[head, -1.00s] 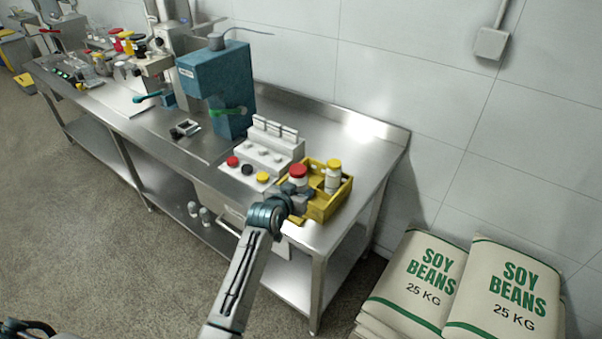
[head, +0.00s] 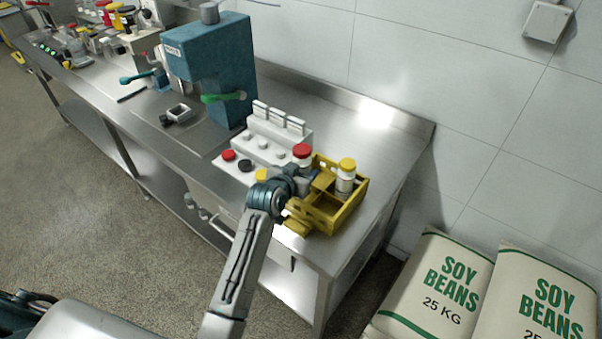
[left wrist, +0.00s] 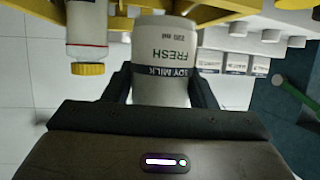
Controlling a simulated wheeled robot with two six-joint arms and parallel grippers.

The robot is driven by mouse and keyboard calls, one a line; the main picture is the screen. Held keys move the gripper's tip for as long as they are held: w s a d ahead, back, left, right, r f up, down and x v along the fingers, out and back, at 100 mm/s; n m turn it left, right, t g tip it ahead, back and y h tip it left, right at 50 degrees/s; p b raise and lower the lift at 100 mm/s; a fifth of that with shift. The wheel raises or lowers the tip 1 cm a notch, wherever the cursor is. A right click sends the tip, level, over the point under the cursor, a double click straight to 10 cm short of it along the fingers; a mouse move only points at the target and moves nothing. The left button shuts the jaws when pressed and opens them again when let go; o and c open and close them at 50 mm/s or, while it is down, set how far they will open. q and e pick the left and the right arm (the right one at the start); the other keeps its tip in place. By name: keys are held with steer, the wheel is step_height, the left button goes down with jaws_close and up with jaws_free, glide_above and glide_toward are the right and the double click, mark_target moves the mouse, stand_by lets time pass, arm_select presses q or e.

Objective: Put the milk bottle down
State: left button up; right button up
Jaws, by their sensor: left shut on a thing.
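A white milk bottle with a red cap (head: 302,152) is at the left end of the yellow crate (head: 341,222) in the head view. My left gripper (head: 298,180) is shut on it. In the left wrist view the bottle's white body (left wrist: 163,55), marked FRESH and SOY MILK, stands between the two dark fingers (left wrist: 160,88). Its label reads upside down there, and its cap is not visible in that view. I cannot tell whether its base touches anything. My right gripper is not in view.
A yellow-capped bottle (head: 346,172) stands in the crate's far part; the near compartment looks empty. A white block with buttons (head: 262,150) and a blue machine (head: 212,65) stand left on the steel bench (head: 390,125). Soy bean sacks (head: 440,285) lie at right. Bench behind the crate is clear.

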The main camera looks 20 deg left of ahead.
arm_select(q)
steer(key=shift+w+f, duration=0.15)
steer(key=shift+f, duration=0.35)
steer(key=shift+w+f, duration=0.2)
steer(key=shift+w, duration=0.25)
steer(key=shift+s+a, duration=0.1)
steer(key=shift+s, duration=0.3)
steer(key=shift+f, duration=0.15)
steer(key=shift+w+f, duration=0.2)
steer(key=shift+f, duration=0.15)
steer(key=o, duration=1.1)
steer(key=shift+s, duration=0.1)
steer(key=shift+o, duration=0.2)
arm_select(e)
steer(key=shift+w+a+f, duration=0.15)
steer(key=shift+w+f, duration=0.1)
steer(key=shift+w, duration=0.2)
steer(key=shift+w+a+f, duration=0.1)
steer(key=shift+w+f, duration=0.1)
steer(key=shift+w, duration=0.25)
arm_select(q)
steer(key=shift+r, duration=0.15)
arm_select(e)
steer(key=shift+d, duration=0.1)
